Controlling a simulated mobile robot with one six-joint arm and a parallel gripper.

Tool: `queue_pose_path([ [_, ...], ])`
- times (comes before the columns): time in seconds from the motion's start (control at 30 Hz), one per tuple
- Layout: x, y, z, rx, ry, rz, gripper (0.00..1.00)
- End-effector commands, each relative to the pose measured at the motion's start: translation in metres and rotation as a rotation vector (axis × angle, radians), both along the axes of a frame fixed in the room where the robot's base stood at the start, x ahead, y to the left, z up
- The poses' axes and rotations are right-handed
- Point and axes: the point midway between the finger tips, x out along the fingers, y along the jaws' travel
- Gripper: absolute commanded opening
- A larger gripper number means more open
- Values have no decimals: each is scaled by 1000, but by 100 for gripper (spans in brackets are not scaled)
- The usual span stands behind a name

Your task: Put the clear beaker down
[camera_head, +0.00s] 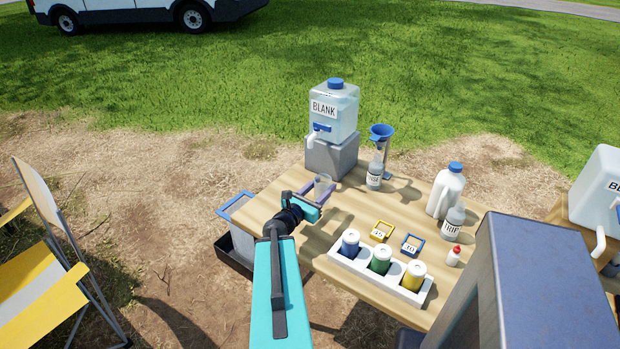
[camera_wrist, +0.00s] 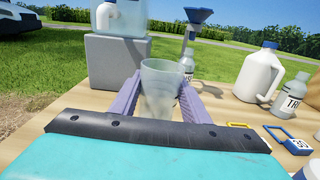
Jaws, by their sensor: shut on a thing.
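The clear beaker (camera_head: 322,185) is a see-through cup at the left part of the wooden table, in front of the grey block. My gripper (camera_head: 318,191) is shut on it, with one purple finger on each side. In the wrist view the beaker (camera_wrist: 160,88) stands upright between the two fingers (camera_wrist: 158,98). Its lower part is hidden by my gripper's dark edge, so I cannot tell whether its base touches the table.
A BLANK container (camera_head: 335,110) stands on a grey block (camera_head: 331,156) behind the beaker. A blue funnel (camera_head: 381,132) and bottle (camera_head: 375,172) stand to its right. A white rack (camera_head: 378,270) with coloured bottles is at the front. Bare wooden table (camera_head: 345,212) lies right of the beaker.

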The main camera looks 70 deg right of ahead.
Motion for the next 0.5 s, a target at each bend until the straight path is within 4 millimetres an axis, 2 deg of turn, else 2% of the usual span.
queue_pose_path([
  [0.5, 10, -14, -6, -2, -3, 0, 21],
])
